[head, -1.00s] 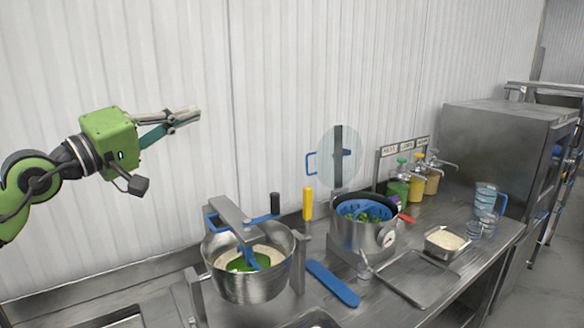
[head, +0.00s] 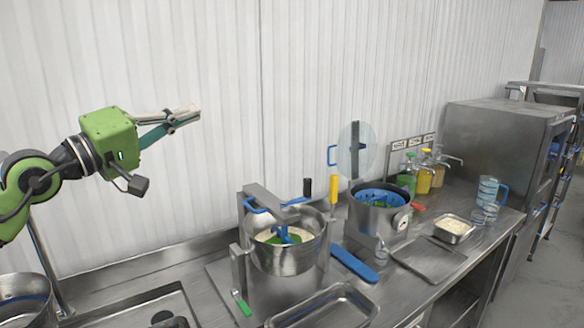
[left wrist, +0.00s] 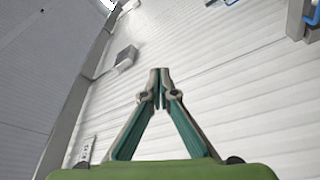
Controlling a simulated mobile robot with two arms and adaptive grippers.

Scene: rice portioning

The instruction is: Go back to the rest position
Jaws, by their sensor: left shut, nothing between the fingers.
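My left gripper (head: 190,116) is raised in front of the white wall, well above the counter and to the left of the mixing bowl. Its fingers are shut with nothing between them. The left wrist view also shows its fingertips (left wrist: 160,74) together against the ribbed wall. It touches nothing. My right gripper is in neither view.
Below stands a steel mixing bowl (head: 286,262) with a blue paddle. A pot with a blue basket (head: 378,196), trays (head: 430,262), a rice pan (head: 454,228), pump bottles (head: 424,180) and a jug (head: 488,190) stand further right. A sink (head: 130,300) is at lower left.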

